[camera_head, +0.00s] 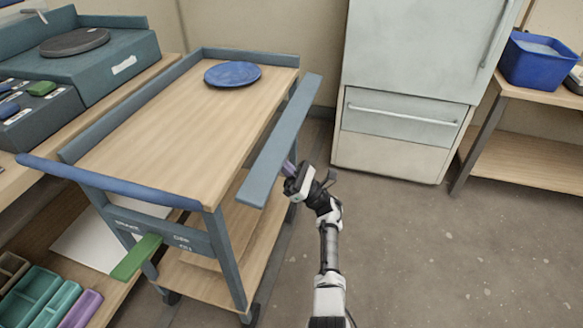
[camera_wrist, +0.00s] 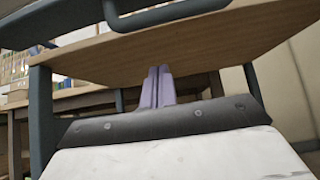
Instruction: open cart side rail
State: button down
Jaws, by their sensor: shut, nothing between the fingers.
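The cart has a wooden top (camera_head: 180,110) with raised blue-grey edges. Its side rail (camera_head: 282,140) is a long flat blue-grey board along the right side. The rail leans outward, its face showing, with a gap between it and the top. My gripper (camera_head: 289,169) is beside the rail's outer edge, toward its near half; I cannot tell whether they touch. In the wrist view, the purple fingers (camera_wrist: 157,88) are together and empty, below the wooden underside (camera_wrist: 190,45) of the cart. A blue-grey bar (camera_wrist: 165,15) crosses the top of that view.
A blue plate (camera_head: 232,74) lies on the cart top. A refrigerator (camera_head: 415,80) stands behind, and a shelf with a blue bucket (camera_head: 540,60) at right. The floor at right is clear.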

aim_at(289, 129)
jog(key=r, duration=0.1)
jog(key=d+r+p, duration=0.1)
jog(key=r, duration=0.1)
jog(key=shift+s+d+r, duration=0.25)
jog(key=shift+r, duration=0.15)
jog(key=shift+d, duration=0.1)
jog(key=shift+s+d+r+g+h+b, duration=0.15)
jog(key=shift+d+r+g+h+b, duration=0.25)
jog(key=shift+h+b, duration=0.45)
jog(key=shift+s+d+r+g+h+b, duration=0.1)
jog(key=shift+d+r+g+h+b, duration=0.3)
jog(key=shift+h, duration=0.65)
jog(key=shift+f, duration=0.1)
